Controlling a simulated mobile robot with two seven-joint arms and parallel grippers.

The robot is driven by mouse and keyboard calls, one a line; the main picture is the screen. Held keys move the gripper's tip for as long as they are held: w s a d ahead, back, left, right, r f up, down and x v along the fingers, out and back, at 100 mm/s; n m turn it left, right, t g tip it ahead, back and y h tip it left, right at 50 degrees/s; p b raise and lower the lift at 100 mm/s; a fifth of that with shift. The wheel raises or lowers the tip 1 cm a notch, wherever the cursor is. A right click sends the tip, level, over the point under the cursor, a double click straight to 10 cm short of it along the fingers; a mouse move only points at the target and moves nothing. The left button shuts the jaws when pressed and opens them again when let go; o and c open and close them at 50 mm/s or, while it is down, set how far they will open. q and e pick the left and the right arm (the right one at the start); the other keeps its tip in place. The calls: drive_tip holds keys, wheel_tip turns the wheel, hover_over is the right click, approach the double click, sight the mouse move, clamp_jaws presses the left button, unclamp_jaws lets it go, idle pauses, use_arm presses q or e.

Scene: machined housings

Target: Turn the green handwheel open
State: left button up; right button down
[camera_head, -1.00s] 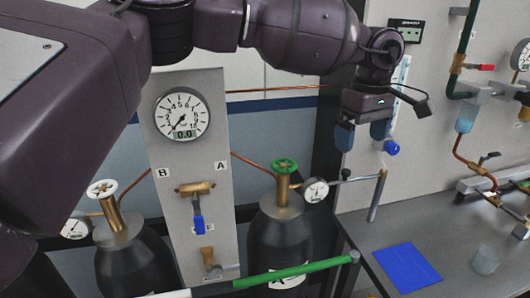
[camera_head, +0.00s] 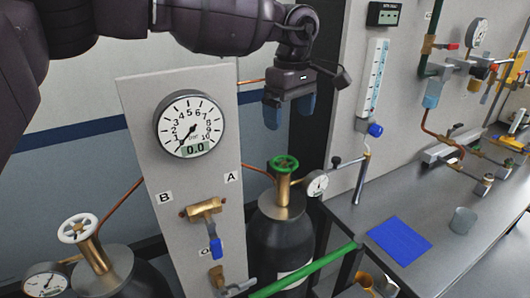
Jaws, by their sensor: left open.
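The green handwheel (camera_head: 285,163) sits on the brass valve on top of a dark gas cylinder (camera_head: 280,228), right of the panel near label A. My left gripper (camera_head: 290,118) hangs above the handwheel with its blue fingertips pointing down. It is open and empty, apart from the wheel. My right gripper is not in view.
A white handwheel (camera_head: 77,228) tops another cylinder at the lower left. The panel (camera_head: 190,190) carries a large dial gauge (camera_head: 189,124) and a blue-handled valve. A small gauge (camera_head: 317,184) sits right of the green wheel. A bench with a blue mat (camera_head: 399,240) lies to the right.

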sight(283, 160)
use_arm(q)
drive_tip(key=f, duration=0.3)
drive_tip(key=f+p, duration=0.1)
drive_tip(key=f, duration=0.2)
drive_tip(key=a+f, duration=0.1)
drive_tip(key=f, duration=0.2)
drive_tip(key=shift+f, duration=0.2)
drive_tip(key=shift+w+f, duration=0.1)
drive_tip(key=shift+f, duration=0.65)
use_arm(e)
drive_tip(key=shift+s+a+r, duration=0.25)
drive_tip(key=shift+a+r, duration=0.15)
use_arm(q)
drive_tip(key=c, duration=0.9)
